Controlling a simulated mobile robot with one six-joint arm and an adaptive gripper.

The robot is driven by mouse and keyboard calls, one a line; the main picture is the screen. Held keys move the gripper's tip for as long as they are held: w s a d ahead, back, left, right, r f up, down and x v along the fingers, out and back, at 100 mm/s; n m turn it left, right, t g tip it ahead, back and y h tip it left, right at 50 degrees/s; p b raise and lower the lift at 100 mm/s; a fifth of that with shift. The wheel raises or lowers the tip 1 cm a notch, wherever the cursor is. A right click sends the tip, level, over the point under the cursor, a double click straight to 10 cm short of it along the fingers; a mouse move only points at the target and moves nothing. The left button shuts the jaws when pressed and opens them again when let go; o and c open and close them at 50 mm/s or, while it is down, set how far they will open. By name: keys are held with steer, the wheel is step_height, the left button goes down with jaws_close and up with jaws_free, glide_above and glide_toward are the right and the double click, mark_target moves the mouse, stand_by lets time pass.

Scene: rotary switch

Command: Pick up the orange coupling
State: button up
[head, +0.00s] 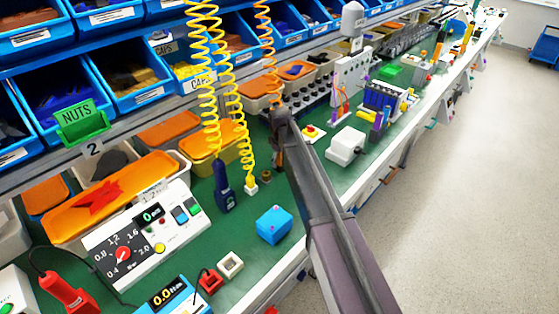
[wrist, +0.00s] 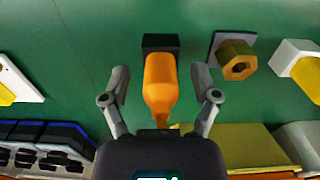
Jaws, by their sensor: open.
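The orange coupling (wrist: 160,88) shows in the wrist view as a bottle-shaped orange body with a black block (wrist: 160,42) at its far end, over the green surface. My gripper (wrist: 160,71) is open, with one finger on each side of the coupling. A gap of green shows between each finger and the orange body. The near end of the coupling reaches toward the gripper's palm. In the head view my gripper (head: 277,160) is mostly behind my arm, and I cannot make out the coupling there.
A brass hex part (wrist: 238,67) on a grey block sits just right of the coupling. A white-and-yellow part (wrist: 300,68) is farther right. In the head view, yellow coiled cords (head: 236,110) hang left of my arm. A blue cube (head: 274,225) and white box (head: 346,146) stand nearby.

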jaws_close()
steer(key=shift+r, duration=0.15)
stand_by(0.4)
step_height(320, 180, up, 3)
steer(key=p, duration=0.3)
steer(key=shift+f, duration=0.2)
steer(key=s+d, duration=0.1)
steer(key=s, duration=0.4)
steer(key=s+d+r+p, duration=0.1)
steer(key=s, duration=0.4)
steer(key=s+d+r+p, duration=0.1)
steer(key=s, duration=0.4)
steer(key=shift+s+d, duration=0.2)
steer(key=shift+s, duration=0.15)
steer(key=c, duration=0.8)
jaws_free()
jaws_close()
